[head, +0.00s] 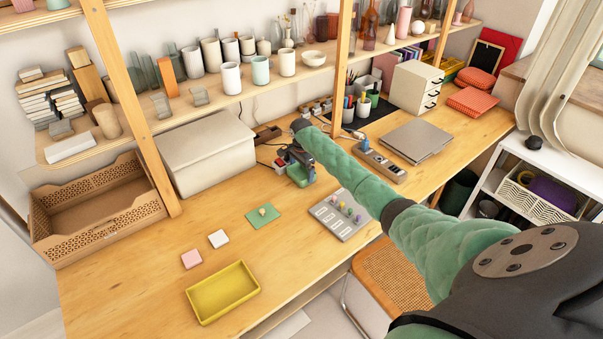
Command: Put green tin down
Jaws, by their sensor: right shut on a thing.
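My right arm reaches in from the right, and my right gripper (297,163) is over the back middle of the wooden desk. It is shut on a small dark-green thing, the green tin (301,177), which is largely hidden by the gripper. From this view I cannot tell whether the tin touches the desk. My left gripper is not in view.
A green mat (255,222) with a small yellowish piece, a grey peg board (335,222), a yellow tray (215,306), and pink (192,259) and white (218,238) squares lie on the desk.

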